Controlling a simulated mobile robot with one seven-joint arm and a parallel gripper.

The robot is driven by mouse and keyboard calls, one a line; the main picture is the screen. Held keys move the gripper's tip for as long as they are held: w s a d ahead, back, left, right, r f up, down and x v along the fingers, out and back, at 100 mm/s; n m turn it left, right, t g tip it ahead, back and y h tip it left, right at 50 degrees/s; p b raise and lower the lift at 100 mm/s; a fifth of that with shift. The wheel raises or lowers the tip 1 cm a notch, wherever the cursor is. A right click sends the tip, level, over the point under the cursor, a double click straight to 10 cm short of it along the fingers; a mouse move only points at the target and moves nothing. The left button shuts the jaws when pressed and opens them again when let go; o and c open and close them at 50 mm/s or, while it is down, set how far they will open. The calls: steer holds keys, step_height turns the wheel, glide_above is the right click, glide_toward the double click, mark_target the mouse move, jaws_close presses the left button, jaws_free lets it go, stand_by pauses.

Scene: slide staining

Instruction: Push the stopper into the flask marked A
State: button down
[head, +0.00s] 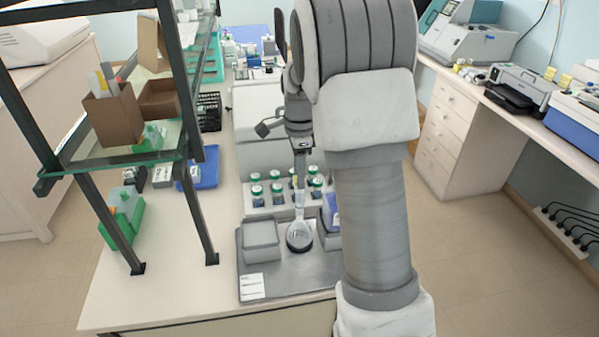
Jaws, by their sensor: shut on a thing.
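A clear flask (299,237) with a round, dark-looking base and a long narrow neck stands upright on a grey tray (285,277) near the front of the bench. No letter A can be read on it from here. My gripper (301,149) points down right at the top of the flask's neck, in line with it. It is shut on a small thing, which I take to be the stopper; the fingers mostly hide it. I cannot tell how far the stopper sits in the neck.
Grey blocks stand on the tray at left (261,237) and right of the flask. Several green-capped bottles (277,193) stand in a rack just behind. A glass-shelved frame (125,153) rises at left. The front-left bench top (175,285) is clear.

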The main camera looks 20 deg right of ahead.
steer(key=shift+c, duration=0.3)
jaws_free()
stand_by(0.4)
steer(key=shift+r, duration=0.15)
steer(key=shift+r+p, duration=2.35)
steer(key=shift+r, duration=0.5)
jaws_close()
steer(key=shift+f, duration=0.25)
